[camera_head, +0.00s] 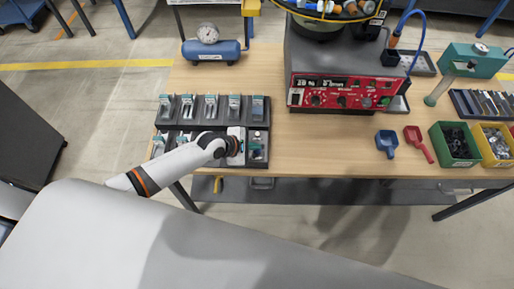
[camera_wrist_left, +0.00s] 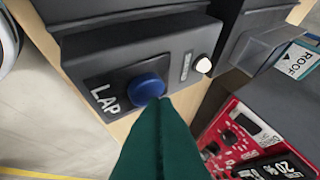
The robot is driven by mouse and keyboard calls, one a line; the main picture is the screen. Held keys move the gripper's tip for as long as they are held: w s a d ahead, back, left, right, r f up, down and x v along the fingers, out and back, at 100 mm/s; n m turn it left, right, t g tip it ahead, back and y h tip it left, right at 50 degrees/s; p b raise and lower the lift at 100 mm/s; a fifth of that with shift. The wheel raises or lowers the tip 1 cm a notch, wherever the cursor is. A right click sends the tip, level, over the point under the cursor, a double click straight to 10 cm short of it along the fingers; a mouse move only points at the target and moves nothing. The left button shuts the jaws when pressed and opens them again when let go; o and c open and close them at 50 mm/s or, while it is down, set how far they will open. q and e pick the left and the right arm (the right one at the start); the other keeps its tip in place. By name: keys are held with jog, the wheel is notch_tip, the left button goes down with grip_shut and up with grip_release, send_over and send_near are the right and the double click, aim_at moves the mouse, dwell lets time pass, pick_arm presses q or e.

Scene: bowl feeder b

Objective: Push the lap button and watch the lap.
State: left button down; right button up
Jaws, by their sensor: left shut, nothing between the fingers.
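In the left wrist view a dark box marked LAP (camera_wrist_left: 105,99) carries a round blue button (camera_wrist_left: 147,89). On the same face are a small labelled strip and a bright white round lamp or knob (camera_wrist_left: 203,65). My left gripper (camera_wrist_left: 160,103) is shut and empty. Its green fingertips overlap the button's lower edge in the picture; I cannot tell whether they touch it. In the head view my left gripper (camera_head: 238,146) is at the front of the dark racks, partly hiding what is there. My right gripper is not in view.
A dark rack (camera_head: 217,123) with several slots stands on the wooden table (camera_head: 290,150). A red control panel (camera_head: 340,94) lies to the right, with blue and red scoops (camera_head: 387,142) and parts bins beyond. A blue tank with a gauge (camera_head: 211,50) is behind. The table's middle is clear.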

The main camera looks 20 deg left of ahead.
pick_arm(q)
jog(key=shift+f, duration=0.45)
dwell(0.5)
jog(key=shift+r, duration=0.1)
jog(key=shift+r+p, duration=0.75)
jog(key=shift+p, duration=0.1)
notch_tip(320, 180, up, 5)
jog(key=p, duration=0.5)
jog(key=shift+r+p, duration=0.1)
jog(key=shift+p, duration=0.25)
